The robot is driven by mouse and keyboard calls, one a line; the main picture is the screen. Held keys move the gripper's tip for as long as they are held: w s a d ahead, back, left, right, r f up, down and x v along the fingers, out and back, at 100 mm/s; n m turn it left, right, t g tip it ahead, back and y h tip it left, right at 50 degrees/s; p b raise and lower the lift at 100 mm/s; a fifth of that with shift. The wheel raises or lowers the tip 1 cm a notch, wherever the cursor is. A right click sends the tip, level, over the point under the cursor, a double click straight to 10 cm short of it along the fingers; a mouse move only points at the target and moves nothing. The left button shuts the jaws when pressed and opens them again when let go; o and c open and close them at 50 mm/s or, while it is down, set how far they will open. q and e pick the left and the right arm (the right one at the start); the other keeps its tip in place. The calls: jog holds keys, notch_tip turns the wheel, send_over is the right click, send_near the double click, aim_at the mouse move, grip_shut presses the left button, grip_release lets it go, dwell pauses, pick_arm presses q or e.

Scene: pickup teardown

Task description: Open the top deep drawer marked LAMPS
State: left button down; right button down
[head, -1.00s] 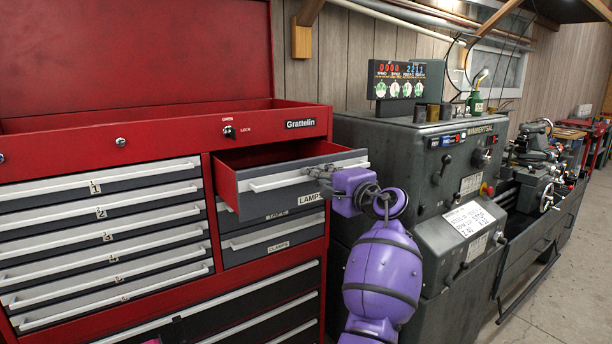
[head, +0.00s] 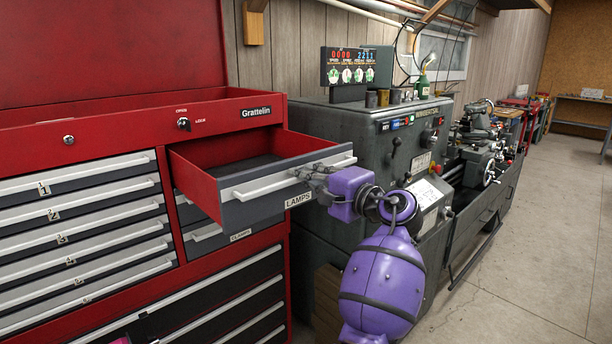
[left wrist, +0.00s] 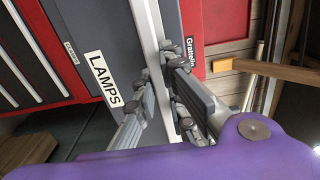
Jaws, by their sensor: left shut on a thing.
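The LAMPS drawer (head: 262,199) is the top deep drawer on the right of the red tool chest (head: 60,140). It stands well out of the chest, and its dark, empty-looking floor shows. Its white handle bar (head: 265,185) runs along the front, and the LAMPS label (head: 298,200) is at the lower right. My left gripper (head: 318,175) is shut on the right end of the handle. The left wrist view shows its fingers (left wrist: 162,95) on either side of the white bar, beside the label. My right gripper is not in view.
The CLAMPS drawer (head: 235,238) below is shut. Numbered shallow drawers (head: 75,230) at the left are shut. A dark green lathe (head: 355,140) stands close on the right of the chest. Bare concrete floor (head: 530,240) lies at the right.

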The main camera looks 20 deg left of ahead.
pick_arm(q)
jog(key=c, duration=1.8)
grip_release()
jog(key=v, duration=1.2)
